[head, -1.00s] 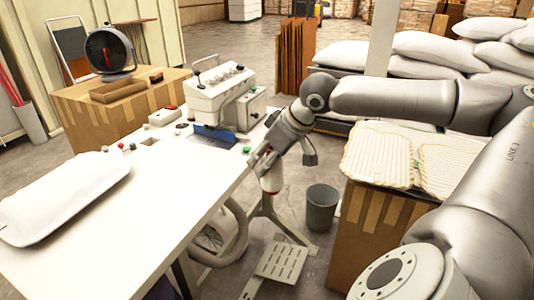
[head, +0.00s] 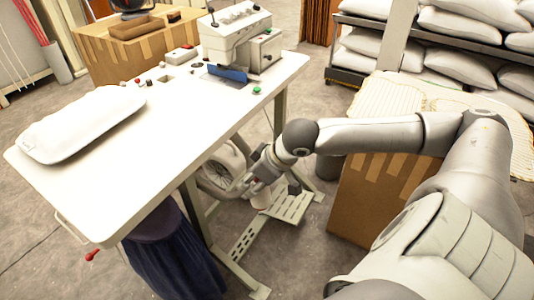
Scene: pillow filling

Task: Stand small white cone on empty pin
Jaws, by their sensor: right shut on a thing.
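My right gripper (head: 256,178) is below table height, beside the table's right side. It is shut on a small pale piece, which looks like the white cone (head: 261,199) and hangs just under the fingers above the foot pedal. The fingers and the arm partly hide it, and it is too small to see clearly. I cannot make out the empty pin. My left gripper is not in view.
The white table (head: 150,140) carries a filled white pillow (head: 80,122) and a sewing machine (head: 238,40). Under it are a round wheel-like unit (head: 222,165) and a foot pedal (head: 288,207). A cardboard box (head: 365,195) stands at the right. Shelved pillows are behind.

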